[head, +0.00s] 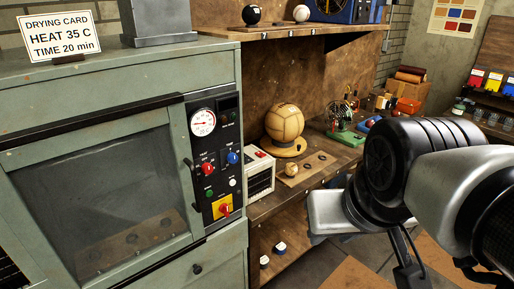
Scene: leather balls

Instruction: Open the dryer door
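The dryer (120,83) is a grey-green cabinet filling the left of the head view. Its door (182,133) has a large glass window (95,195) and looks shut. A dark upright handle (190,178) is on the right edge of the door, beside the control panel. Through the glass a shelf with round holes shows dimly. My arm reaches in from the right. The dark end of my gripper (408,268) points down at the lower right, well apart from the door. Its fingers are not clear enough to tell open from shut.
The control panel (208,160) carries a dial, coloured buttons and a red knob on yellow. A wooden bench right of the dryer holds a white box (260,174), a tan leather ball (284,122) and a small ball (291,170). A drying card (59,36) stands on top.

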